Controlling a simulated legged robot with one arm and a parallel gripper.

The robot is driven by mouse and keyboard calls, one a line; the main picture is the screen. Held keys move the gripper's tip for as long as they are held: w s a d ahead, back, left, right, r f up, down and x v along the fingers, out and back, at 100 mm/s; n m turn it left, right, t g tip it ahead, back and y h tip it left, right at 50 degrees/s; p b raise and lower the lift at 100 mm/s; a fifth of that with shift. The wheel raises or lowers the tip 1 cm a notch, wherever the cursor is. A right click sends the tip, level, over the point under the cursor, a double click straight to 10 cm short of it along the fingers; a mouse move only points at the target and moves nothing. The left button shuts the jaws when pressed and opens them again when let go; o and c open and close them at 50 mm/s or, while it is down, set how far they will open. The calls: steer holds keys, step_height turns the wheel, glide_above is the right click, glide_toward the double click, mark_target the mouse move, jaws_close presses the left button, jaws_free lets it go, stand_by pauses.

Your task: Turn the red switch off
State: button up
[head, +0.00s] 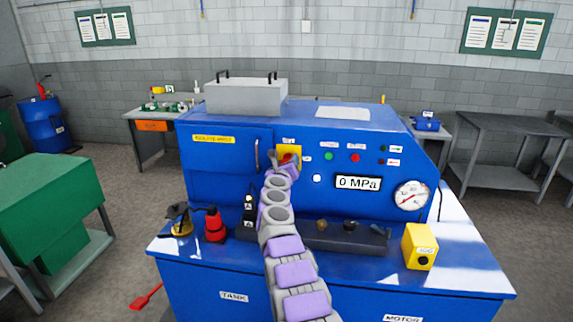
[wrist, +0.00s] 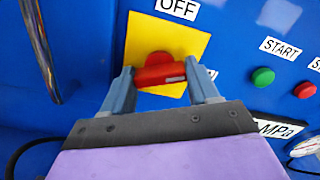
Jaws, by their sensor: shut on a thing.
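The red switch (wrist: 160,72) sits on a yellow plate (wrist: 190,45) on the blue machine's front panel. An OFF label is above the plate. The switch handle lies about level, slightly tilted up to the right, with a pale mark near its right end. My gripper (wrist: 163,78) has a finger at each end of the handle and is shut on it in the wrist view. In the head view the yellow plate (head: 289,152) shows behind my gripper (head: 287,163), and my arm hides much of the switch.
Right of the plate are a green START button (wrist: 263,76), a red button (wrist: 305,90), a pressure display (head: 358,183) reading 0 MPa and a round gauge (head: 411,195). A metal door handle (wrist: 40,45) is close on the left. A red bottle (head: 215,226) and yellow box (head: 420,246) stand on the bench.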

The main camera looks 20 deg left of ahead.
steer(key=n+p, duration=0.8)
steer(key=p, duration=0.1)
steer(key=n+p, duration=0.4)
steer(key=shift+s+f+n+p, duration=0.1)
steer(key=shift+f+n+p, duration=0.25)
steer(key=shift+f+n, duration=0.05)
steer(key=shift+f, duration=0.1)
steer(key=o, duration=0.8)
steer(key=shift+c, duration=0.2)
steer(key=o, duration=0.3)
steer(key=shift+a, duration=0.1)
steer(key=shift+a+r, duration=0.1)
steer(key=shift+r, duration=0.1)
steer(key=shift+r, duration=0.15)
